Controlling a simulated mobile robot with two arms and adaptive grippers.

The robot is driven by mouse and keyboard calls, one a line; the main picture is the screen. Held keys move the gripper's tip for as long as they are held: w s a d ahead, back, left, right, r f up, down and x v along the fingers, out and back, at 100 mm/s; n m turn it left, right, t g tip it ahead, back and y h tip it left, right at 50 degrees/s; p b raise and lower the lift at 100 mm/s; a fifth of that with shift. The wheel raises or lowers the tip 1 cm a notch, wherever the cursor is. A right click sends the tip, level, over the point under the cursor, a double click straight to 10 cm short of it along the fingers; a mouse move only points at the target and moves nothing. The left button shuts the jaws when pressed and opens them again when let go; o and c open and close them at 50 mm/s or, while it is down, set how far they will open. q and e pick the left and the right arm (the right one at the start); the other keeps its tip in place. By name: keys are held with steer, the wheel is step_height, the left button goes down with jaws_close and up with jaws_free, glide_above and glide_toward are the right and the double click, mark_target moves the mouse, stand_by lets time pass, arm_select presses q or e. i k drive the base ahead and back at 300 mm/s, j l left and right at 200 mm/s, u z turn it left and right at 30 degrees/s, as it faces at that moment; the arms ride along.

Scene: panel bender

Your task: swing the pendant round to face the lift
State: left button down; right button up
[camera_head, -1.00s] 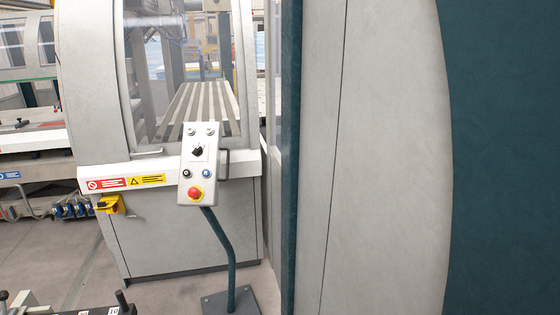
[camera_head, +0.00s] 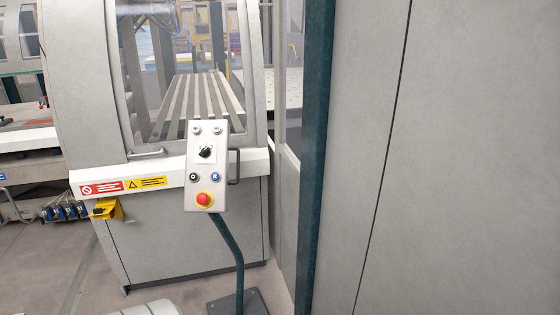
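The pendant (camera_head: 206,166) is a pale grey control box on a bent dark teal post (camera_head: 230,250) with a square floor plate (camera_head: 237,302). Its face is toward me, slightly tilted. It carries a red emergency button on a yellow ring, a black rotary knob and several small buttons. A dark handle (camera_head: 235,166) sticks out on its right side. Neither of my grippers shows. I cannot tell which thing is the lift.
A grey machine cabinet (camera_head: 185,235) with a window stands right behind the pendant. A large grey panel (camera_head: 450,160) with a dark teal edge post (camera_head: 315,150) fills the right side. Open floor (camera_head: 40,270) shows at lower left. A pale rounded object (camera_head: 150,308) shows at the bottom edge.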

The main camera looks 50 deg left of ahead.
mark_target(218, 191)
steer(key=j+z, duration=0.1)
steer(key=j, duration=0.8)
steer(key=j+u, duration=0.1)
steer(key=u, duration=0.35)
steer(key=i+j+u, duration=0.1)
steer(key=u, duration=0.35)
steer(key=j+u, duration=0.1)
steer(key=u, duration=0.3)
steer(key=i+l, duration=0.05)
